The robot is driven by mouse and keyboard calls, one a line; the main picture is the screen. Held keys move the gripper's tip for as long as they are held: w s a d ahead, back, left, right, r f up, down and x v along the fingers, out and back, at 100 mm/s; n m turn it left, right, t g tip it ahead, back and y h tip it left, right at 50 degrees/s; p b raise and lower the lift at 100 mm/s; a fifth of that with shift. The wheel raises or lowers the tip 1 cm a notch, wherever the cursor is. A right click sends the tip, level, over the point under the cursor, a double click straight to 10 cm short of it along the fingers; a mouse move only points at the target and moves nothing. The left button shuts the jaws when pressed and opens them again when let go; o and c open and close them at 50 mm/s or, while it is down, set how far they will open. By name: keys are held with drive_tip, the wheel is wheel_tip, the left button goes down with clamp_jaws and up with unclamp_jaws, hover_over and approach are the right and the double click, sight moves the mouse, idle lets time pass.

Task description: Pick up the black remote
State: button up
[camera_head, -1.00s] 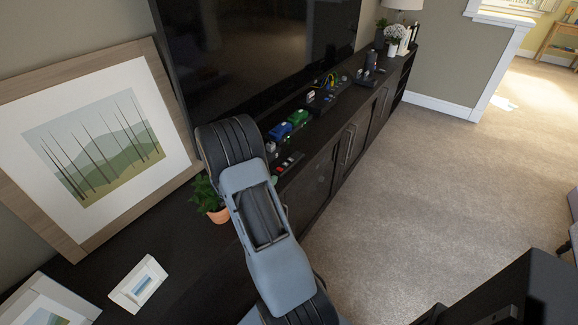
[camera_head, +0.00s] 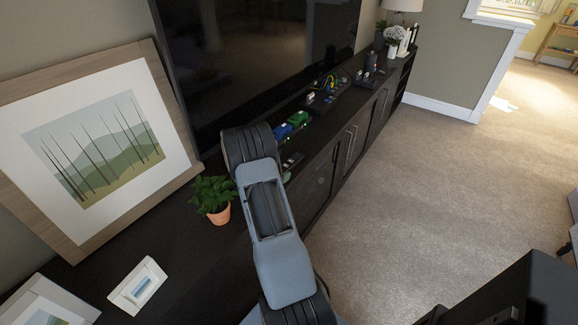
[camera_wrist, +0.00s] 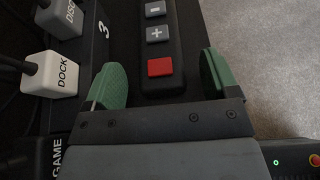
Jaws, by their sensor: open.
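The black remote (camera_wrist: 157,48) shows in the camera_wrist view, with grey minus and plus buttons and a red square button. My gripper (camera_wrist: 162,74) is open, with one green finger on each side of the remote. There is a gap between each finger and the remote, and whether they are at the same height I cannot tell.
On the cabinet are a potted plant (camera_head: 213,198), toy vehicles (camera_head: 289,126) and a small white frame (camera_head: 137,285). A television (camera_head: 260,60) stands behind. Open carpet (camera_head: 430,200) lies right.

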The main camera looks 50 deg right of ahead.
drive_tip(key=shift+c, duration=0.4)
drive_tip(key=c, duration=1)
drive_tip(key=shift+r, duration=0.15)
